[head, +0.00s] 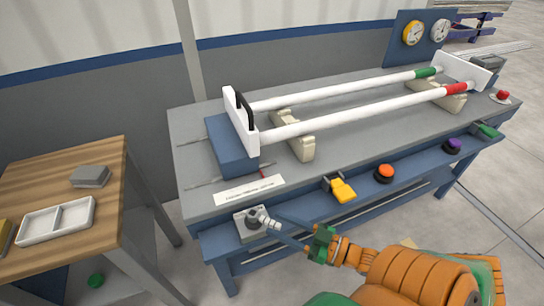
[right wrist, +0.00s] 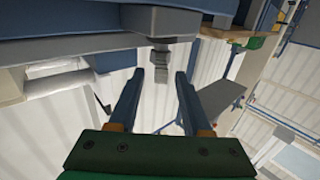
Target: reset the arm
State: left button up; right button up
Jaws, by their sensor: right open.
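My right gripper (head: 273,224) is in front of the workbench's near-left corner, its two blue fingers pointing left. It is open, and no object is held between the fingers. Its fingertips are close to a small grey fitting (head: 256,217) on a pale plate at the bench front; I cannot tell whether they touch. In the right wrist view, the open fingers (right wrist: 158,75) have a stepped grey part (right wrist: 160,58) showing between and beyond their tips. My left gripper is not in view.
Two white pipes, one with a red band (head: 456,89) and one with a green band (head: 425,72), lie on cream supports (head: 293,136). A yellow item (head: 342,190) and an orange button (head: 385,172) line the bench front. A wooden table (head: 70,170) stands left.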

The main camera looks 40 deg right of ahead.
jog(key=v, duration=0.4)
jog(key=shift+s, duration=0.2)
jog(key=shift+d, duration=0.1)
